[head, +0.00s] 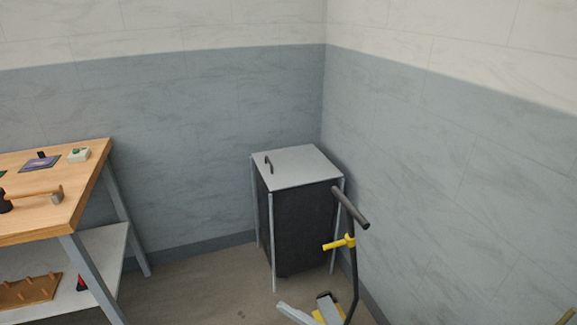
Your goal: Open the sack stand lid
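The sack stand (303,232) stands in the room's corner, a dark sack body inside a light metal frame. Its grey lid (300,165) lies flat and shut on top. A small dark handle (268,163) rises from the lid near its left edge. The inside of the stand is hidden by the lid. Neither of my grippers shows in the head view.
A black and yellow machine with a handlebar (350,207) stands close in front of the stand's right side. A wooden workbench (40,215) with a hammer (40,195) and small items is at left. Floor (195,285) between bench and stand is clear.

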